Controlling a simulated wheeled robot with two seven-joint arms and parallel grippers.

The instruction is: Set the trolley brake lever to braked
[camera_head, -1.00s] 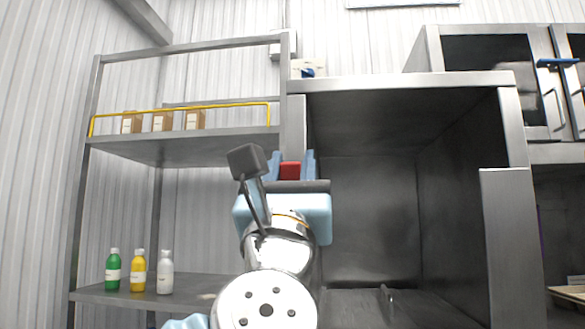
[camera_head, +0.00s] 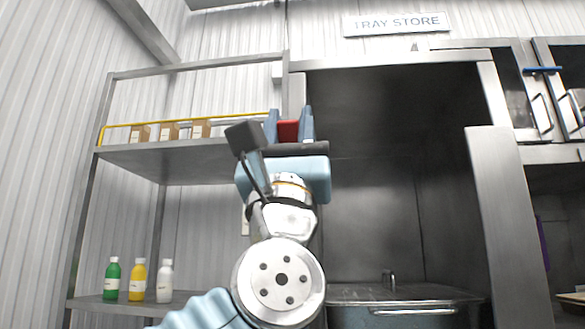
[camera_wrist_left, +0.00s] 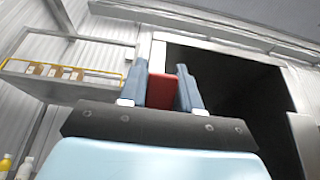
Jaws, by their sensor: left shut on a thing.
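My left gripper (camera_head: 289,128) is raised in front of the steel shelving. Its two blue fingers are shut on a small red block-like thing (camera_head: 288,131). The red thing also shows between the fingers in the left wrist view (camera_wrist_left: 161,91). Most of it is hidden by the gripper, so I cannot tell what it belongs to. No trolley or brake lever can be made out in either view. My right gripper is not in view.
An open steel bay (camera_head: 482,85) stands behind my left arm, with a steel container (camera_head: 405,293) low inside. A shelf (camera_head: 175,155) at left carries small boxes behind a yellow rail (camera_head: 185,121). Several bottles, one green (camera_head: 112,279), stand on the lower shelf. A "TRAY STORE" sign (camera_head: 397,24) hangs above.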

